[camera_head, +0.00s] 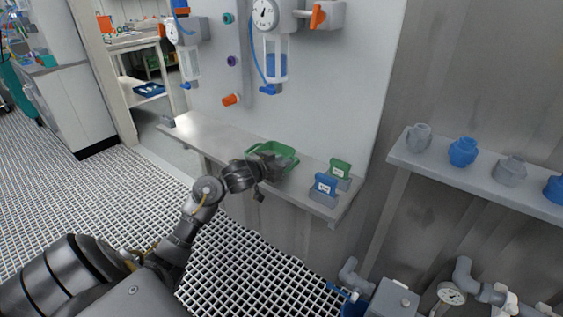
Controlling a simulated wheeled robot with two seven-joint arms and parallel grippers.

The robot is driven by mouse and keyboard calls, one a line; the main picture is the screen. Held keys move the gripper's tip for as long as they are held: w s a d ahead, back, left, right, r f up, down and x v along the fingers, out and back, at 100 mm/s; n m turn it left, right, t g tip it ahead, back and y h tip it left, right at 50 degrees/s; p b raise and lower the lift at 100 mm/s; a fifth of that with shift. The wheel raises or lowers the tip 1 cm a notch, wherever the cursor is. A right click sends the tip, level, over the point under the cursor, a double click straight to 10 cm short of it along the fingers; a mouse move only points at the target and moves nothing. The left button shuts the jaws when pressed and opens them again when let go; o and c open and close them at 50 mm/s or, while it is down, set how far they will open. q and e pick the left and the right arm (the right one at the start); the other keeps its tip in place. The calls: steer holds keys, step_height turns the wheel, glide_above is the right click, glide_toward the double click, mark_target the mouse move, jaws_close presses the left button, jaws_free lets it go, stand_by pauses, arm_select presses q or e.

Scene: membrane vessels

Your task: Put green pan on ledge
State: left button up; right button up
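The green pan (287,152) is a shallow tray at the middle of the head view, over the grey ledge (212,137) below the wall panel. I cannot tell whether it rests on the ledge or is held just above it. My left gripper (272,166) reaches in from the left and overlaps the pan's near side. Its fingers are dark and small here, so their grip on the rim is unclear. The gripper hides part of the pan. My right gripper is not in view.
A blue block (325,184) and a green block (340,168) in grey holders stand at the ledge's right end. Gauges and blue-filled vessels (276,66) hang above. A right shelf (477,182) bears grey and blue fittings. The ledge's left part is mostly clear.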

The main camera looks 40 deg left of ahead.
arm_select(q)
steer(key=shift+o, duration=0.3)
